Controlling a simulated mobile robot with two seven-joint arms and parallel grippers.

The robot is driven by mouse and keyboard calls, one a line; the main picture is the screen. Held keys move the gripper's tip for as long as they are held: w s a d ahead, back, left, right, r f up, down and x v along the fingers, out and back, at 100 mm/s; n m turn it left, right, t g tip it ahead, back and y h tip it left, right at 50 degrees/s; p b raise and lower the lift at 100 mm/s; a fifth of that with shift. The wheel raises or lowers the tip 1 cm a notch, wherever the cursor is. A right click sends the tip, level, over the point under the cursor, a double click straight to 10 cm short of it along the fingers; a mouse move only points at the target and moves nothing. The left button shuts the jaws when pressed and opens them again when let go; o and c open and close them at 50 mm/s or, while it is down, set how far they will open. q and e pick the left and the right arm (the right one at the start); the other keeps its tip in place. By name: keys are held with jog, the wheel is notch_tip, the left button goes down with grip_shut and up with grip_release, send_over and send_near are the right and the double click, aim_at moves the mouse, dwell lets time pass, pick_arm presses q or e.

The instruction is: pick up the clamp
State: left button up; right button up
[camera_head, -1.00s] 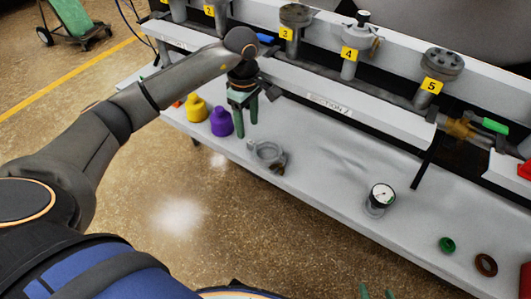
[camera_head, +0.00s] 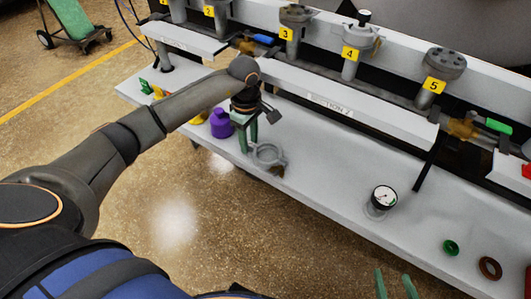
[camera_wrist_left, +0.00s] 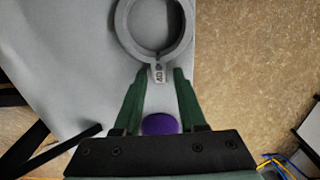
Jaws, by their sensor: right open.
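The clamp (camera_head: 268,154) is a grey ring with a small tab, lying near the front edge of the white bench shelf. The fingertips stand on either side of the tab, with a narrow gap showing at each side. My left gripper (camera_head: 248,146) is open, its green fingers pointing down just left of the ring in the head view. My right gripper (camera_head: 394,278) is open and empty at the bottom edge, away from the clamp.
A purple piece (camera_head: 221,124) stands just left of my left gripper and shows between its fingers in the wrist view (camera_wrist_left: 160,125). A gauge (camera_head: 383,198), a green ring (camera_head: 451,247) and a brown ring (camera_head: 490,268) lie to the right. Numbered valves line the back.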

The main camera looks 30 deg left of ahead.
pick_arm(q)
grip_shut()
dwell(0.5)
